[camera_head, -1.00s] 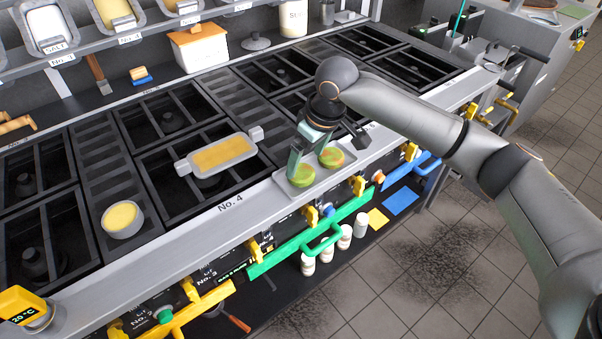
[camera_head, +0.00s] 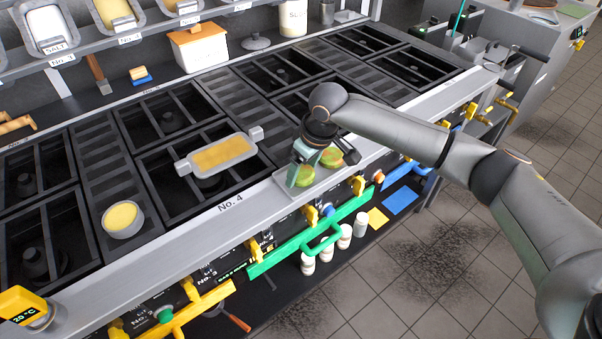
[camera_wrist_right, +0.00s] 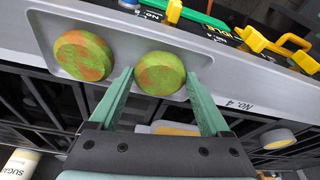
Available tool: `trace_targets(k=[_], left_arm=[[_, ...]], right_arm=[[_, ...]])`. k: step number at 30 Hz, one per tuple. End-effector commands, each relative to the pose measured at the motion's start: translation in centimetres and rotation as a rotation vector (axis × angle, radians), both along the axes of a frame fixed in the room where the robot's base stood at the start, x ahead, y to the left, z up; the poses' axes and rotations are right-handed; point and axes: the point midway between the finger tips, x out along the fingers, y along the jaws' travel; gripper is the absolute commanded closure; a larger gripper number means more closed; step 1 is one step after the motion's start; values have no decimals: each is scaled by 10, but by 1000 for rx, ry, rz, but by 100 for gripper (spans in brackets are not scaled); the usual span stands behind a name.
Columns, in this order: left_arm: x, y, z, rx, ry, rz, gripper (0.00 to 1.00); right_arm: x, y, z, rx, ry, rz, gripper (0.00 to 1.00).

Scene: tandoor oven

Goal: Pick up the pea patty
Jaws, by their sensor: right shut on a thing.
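Two round green patties with orange-brown patches lie on a small grey tray (camera_wrist_right: 222,53) at the front edge of the stove. My right gripper (camera_head: 305,170) is lowered over the left patty (camera_head: 303,179). In the right wrist view, its green fingers (camera_wrist_right: 161,82) stand on both sides of that same patty (camera_wrist_right: 160,73), shut on it. The patty still appears to be at tray level. The other patty (camera_wrist_right: 83,55) lies beside it, outside the fingers; in the head view it is partly covered by the gripper (camera_head: 331,158). My left gripper is out of view.
A rectangular pan (camera_head: 220,154) with yellow contents sits on the burner grate to the left. A round bowl (camera_head: 122,219) with yellow contents stands farther left. Yellow and green handles (camera_head: 322,240) line the stove's front below the tray. A shelf with containers runs along the back.

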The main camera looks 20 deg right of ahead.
Motion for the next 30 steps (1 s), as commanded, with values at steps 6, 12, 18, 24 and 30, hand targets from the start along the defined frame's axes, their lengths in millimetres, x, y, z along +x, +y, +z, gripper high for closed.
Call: trace_targets(k=[6,12,18,24,30], left_arm=[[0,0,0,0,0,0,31],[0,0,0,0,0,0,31],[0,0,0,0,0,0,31],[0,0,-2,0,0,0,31],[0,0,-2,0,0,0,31]], right_arm=[[0,0,0,0,0,0,64],[0,0,1,1,-1,0,76],[0,0,2,1,-1,0,76],[1,0,19,2,-3,0,76],[-16,4,53,2,-6,3,76]])
